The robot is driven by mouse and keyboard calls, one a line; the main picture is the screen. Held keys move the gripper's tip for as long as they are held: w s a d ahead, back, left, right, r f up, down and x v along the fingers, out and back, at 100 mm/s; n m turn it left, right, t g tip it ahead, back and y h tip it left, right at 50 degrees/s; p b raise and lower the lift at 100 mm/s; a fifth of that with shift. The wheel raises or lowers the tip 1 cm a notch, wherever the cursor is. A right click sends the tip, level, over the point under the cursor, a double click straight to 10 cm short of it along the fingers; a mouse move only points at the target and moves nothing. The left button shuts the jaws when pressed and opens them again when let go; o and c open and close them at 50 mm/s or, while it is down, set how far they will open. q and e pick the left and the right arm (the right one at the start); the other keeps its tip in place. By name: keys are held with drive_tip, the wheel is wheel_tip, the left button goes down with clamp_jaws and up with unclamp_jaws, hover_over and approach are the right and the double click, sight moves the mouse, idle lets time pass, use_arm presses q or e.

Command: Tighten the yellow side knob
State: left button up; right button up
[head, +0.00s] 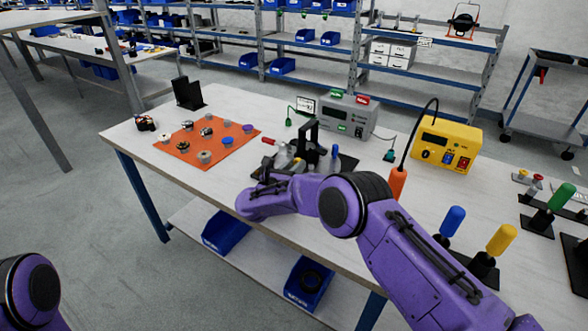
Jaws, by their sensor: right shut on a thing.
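My right arm reaches in from the lower right over the workbench. Its dark gripper (270,177) is at the near side of a black fixture (312,143) with a red-handled metal clamp (284,154). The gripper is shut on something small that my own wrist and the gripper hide. I cannot make out a yellow side knob at the fixture; that spot is small and partly covered. Only a purple part of my left arm shows at the lower left, and its gripper is out of view.
An orange mat (207,157) with several small parts lies to the left on the bench. A grey instrument box (345,117) and a yellow power unit (446,145) stand behind. Upright tools with blue (452,220) and yellow (501,240) handles stand near my right forearm.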

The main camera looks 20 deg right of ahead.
drive_tip(key=m+b, duration=0.1)
drive_tip(key=b, duration=0.1)
drive_tip(key=m+b, duration=0.2)
drive_tip(key=b, duration=0.1)
drive_tip(key=m+b, duration=0.2)
drive_tip(key=b, duration=0.1)
drive_tip(key=shift+f, duration=0.3)
drive_tip(key=shift+r+m+b, duration=0.3)
drive_tip(key=shift+m+b, duration=0.4)
drive_tip(key=shift+b, duration=0.3)
drive_tip(key=o, duration=1.1)
drive_tip(key=shift+s, duration=0.1)
drive_tip(key=shift+c, duration=0.2)
drive_tip(key=v, duration=1)
drive_tip(key=shift+s+a+b, duration=0.2)
drive_tip(key=shift+a+b, duration=0.05)
drive_tip(key=shift+b, duration=0.15)
